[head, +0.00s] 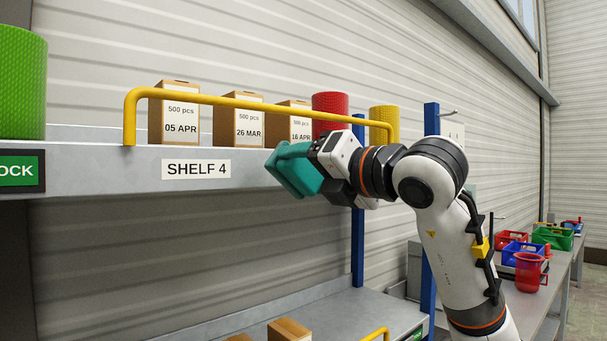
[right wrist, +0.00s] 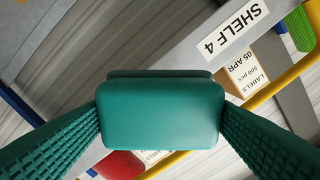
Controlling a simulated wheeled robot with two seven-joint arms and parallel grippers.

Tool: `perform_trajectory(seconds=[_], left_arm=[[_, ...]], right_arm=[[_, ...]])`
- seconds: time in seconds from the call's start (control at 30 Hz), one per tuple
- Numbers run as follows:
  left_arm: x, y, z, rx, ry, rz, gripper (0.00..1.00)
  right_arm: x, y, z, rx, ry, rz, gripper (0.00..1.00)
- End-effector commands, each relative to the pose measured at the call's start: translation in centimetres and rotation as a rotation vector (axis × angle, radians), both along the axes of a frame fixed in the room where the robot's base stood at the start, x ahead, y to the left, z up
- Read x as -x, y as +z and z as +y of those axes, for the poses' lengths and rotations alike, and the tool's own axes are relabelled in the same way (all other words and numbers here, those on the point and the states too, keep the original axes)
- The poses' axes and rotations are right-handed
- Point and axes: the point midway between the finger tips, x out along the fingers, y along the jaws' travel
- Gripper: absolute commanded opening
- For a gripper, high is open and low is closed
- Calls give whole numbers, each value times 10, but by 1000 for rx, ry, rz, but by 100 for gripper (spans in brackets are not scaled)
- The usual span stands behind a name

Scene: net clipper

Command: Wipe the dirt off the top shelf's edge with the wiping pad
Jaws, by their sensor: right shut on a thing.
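The wiping pad (head: 291,172) is a teal block at the front edge of the top shelf, right of the "SHELF 4" label. My right gripper (head: 304,160) is shut on it. In the right wrist view the pad (right wrist: 160,115) sits between two dark green ribbed fingers. The top shelf's edge (head: 100,182) is a grey metal front face; it also shows behind the pad in the right wrist view (right wrist: 205,42). The pad overlaps the edge in the head view; whether it touches is unclear. I make out no dirt on the visible edge. My left gripper is out of view.
A yellow rail (head: 250,101) runs along the shelf front. Behind it stand cardboard boxes (head: 175,112), a red cylinder (head: 330,110) and a yellow cylinder (head: 384,120). A green cylinder (head: 20,82) stands far left. A blue post (head: 358,240) is near my right arm.

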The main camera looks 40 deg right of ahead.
Motion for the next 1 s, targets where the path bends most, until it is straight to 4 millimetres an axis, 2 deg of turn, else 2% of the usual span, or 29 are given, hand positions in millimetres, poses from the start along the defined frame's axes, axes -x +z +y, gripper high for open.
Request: perform_trajectory(seconds=[0.27, 0.67, 1.0], left_arm=[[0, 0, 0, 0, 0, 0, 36], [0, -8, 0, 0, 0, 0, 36], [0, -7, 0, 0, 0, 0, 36]], right_arm=[[1, 0, 0, 0, 0, -1, 47], [30, 0, -2, 1, 0, -1, 47], [30, 0, -2, 0, 1, -1, 47]])
